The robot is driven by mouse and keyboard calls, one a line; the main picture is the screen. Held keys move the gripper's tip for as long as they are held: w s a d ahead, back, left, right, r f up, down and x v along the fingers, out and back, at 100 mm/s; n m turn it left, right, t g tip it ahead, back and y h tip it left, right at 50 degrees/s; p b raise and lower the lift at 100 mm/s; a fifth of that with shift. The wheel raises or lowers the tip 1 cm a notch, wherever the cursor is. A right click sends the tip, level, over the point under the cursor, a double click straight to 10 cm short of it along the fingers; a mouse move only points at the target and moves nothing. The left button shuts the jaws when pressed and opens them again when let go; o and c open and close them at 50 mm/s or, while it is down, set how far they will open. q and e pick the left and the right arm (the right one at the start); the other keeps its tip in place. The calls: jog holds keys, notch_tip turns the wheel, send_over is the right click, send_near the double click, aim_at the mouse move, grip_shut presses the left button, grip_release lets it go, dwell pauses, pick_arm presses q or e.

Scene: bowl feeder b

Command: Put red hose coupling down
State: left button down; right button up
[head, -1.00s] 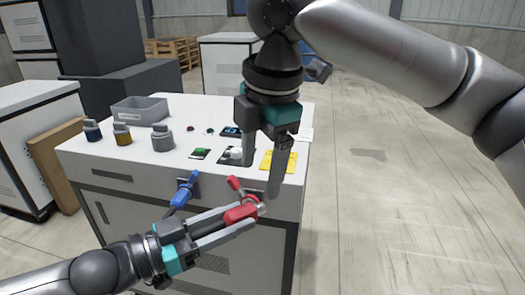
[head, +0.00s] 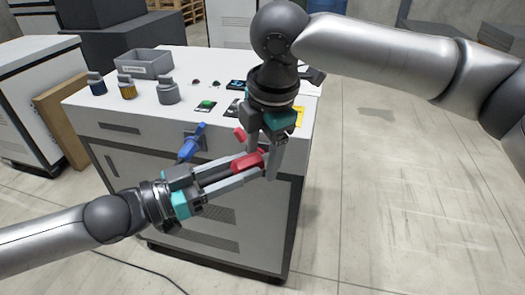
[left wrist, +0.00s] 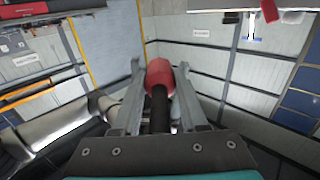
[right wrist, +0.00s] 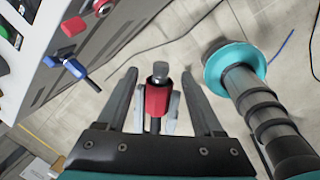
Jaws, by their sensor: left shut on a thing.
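The red hose coupling (head: 247,162) is between the fingers of my left gripper (head: 262,164), which is shut on it in front of the cabinet. In the left wrist view the coupling (left wrist: 160,74) has a black hose running back towards the palm. My right gripper (right wrist: 160,76) points down at the coupling from above. In the right wrist view its fingers stand on either side of the coupling (right wrist: 157,98), with gaps between, so it is open. The coupling's grey metal end points away from the right palm.
A blue-handled part (head: 192,142) and a red part (head: 240,134) stick out from the cabinet front (head: 130,158). On the white top are a grey bin (head: 143,62), several capped bottles and small coloured parts. Open floor (head: 400,200) lies to the right.

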grip_shut()
pick_arm(q)
jog(key=shift+c, duration=1.8)
grip_release()
